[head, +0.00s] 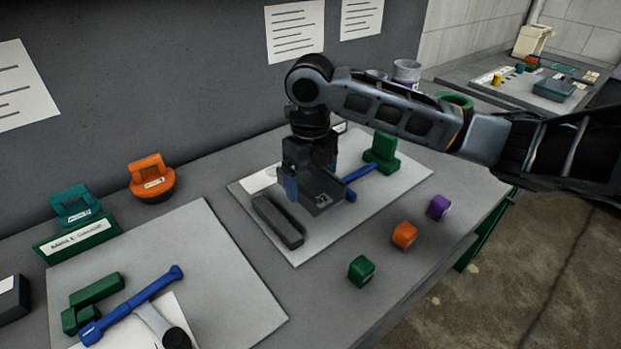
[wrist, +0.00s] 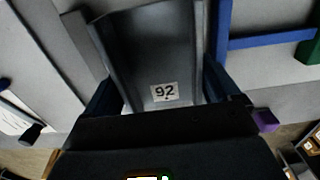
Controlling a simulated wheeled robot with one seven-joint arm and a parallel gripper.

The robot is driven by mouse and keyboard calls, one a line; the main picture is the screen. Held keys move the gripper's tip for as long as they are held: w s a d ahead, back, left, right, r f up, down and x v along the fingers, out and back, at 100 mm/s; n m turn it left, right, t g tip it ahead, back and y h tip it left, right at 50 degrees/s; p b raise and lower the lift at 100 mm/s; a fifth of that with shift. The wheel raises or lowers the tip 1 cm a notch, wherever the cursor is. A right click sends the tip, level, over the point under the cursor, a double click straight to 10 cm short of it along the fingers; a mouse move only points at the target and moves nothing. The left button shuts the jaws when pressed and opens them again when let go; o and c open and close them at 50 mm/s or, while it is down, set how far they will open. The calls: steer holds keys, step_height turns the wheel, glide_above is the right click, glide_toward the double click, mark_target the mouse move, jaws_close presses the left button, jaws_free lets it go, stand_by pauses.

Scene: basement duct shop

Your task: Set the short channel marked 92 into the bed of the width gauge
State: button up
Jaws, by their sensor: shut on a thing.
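My gripper (head: 319,188) is shut on the short channel marked 92 (head: 322,201), a dark grey U-shaped piece. In the wrist view the channel (wrist: 150,50) sits between my blue fingers, its white 92 label facing the camera. What seems to be the width gauge has a dark grey bar (head: 278,222) on the left, a blue rod (head: 361,173) and a green block (head: 381,153) on the right. The channel is between the dark bar and the green block. I cannot tell whether it touches the gauge; my gripper hides part of it.
The gauge lies on a light grey board (head: 298,255). Green (head: 361,270), orange (head: 404,235) and purple (head: 438,207) blocks stand near the table's front edge. Another board (head: 232,290) at left holds a hammer (head: 160,325) and blue and green pieces. Orange (head: 152,178) and teal (head: 75,205) handled pieces stand behind.

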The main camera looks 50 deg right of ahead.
mark_target(310, 190)
steer(key=shift+f+b, duration=1.65)
steer(key=shift+f, duration=0.4)
steer(key=o, duration=0.8)
steer(key=shift+r, duration=3.95)
